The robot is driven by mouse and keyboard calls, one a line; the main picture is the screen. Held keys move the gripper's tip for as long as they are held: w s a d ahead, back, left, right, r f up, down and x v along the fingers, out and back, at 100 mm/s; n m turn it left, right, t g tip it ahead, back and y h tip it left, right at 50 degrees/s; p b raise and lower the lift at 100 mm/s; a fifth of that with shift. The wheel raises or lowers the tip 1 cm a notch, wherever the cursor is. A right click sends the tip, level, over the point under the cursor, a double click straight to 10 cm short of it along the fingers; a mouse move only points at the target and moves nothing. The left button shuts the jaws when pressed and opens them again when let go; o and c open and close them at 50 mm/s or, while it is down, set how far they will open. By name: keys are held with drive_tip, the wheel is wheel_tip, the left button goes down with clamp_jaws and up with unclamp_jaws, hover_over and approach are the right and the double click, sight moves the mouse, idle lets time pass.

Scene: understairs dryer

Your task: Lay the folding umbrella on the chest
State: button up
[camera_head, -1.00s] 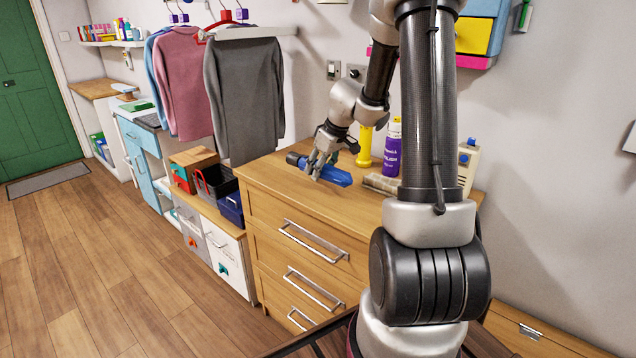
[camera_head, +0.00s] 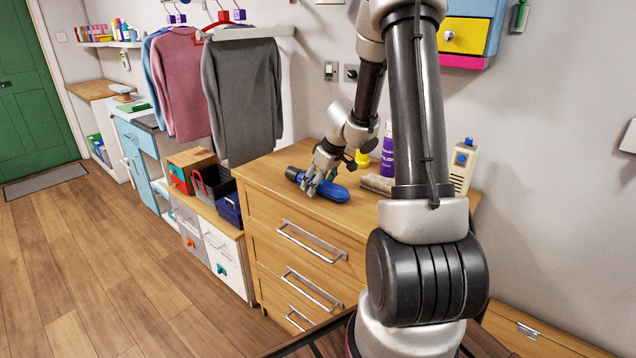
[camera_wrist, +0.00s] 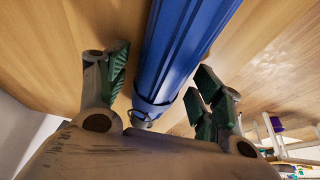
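The folding umbrella (camera_head: 333,191), blue with a black end, lies on its side on the top of the wooden chest (camera_head: 262,172), near the front edge. In the wrist view the blue umbrella (camera_wrist: 183,48) runs between my two fingers, close over the wood. My gripper (camera_head: 316,188) points down over the umbrella's middle. In the wrist view my gripper (camera_wrist: 158,88) is open, with narrow gaps between its green pads and the umbrella. The gripper hides part of the umbrella in the head view.
Behind the umbrella stand a purple bottle (camera_head: 387,155), a yellow object (camera_head: 362,160) partly hidden by my arm, a tan roll (camera_head: 377,184) and a beige device (camera_head: 462,168). Dark baskets (camera_head: 212,184) stand on the lower unit at left. The chest's left top is bare.

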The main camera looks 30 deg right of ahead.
drive_tip(key=v, duration=1.2)
drive_tip(key=shift+w+r, duration=0.2)
drive_tip(key=shift+w, duration=0.05)
drive_tip(key=w+r+t+h, duration=0.2)
drive_tip(key=w+r+t, duration=0.2)
drive_tip(key=r, duration=0.6)
drive_tip(key=s+d+r+m+t+h, duration=0.1)
drive_tip(key=s+d+r+m+h, duration=0.15)
drive_tip(key=r, duration=0.35)
drive_tip(key=s+d+r+m+t+h, duration=0.1)
drive_tip(key=s+d+r+h, duration=0.15)
drive_tip(key=r, duration=0.35)
drive_tip(key=s+a+f+m+g, duration=0.1)
drive_tip(key=s+a+f+g, duration=0.1)
drive_tip(key=s, duration=0.5)
drive_tip(key=s+a+f+m+g, duration=0.1)
drive_tip(key=s, duration=0.7)
drive_tip(key=s+a+f+n+g+y, duration=0.1)
drive_tip(key=s+a+f+g+y, duration=0.2)
drive_tip(key=s+a+f+y, duration=0.2)
drive_tip(key=s+a+f, duration=0.3)
drive_tip(key=s+a, duration=0.3)
drive_tip(key=shift+d+r+n, duration=0.1)
drive_tip(key=shift+n, duration=0.15)
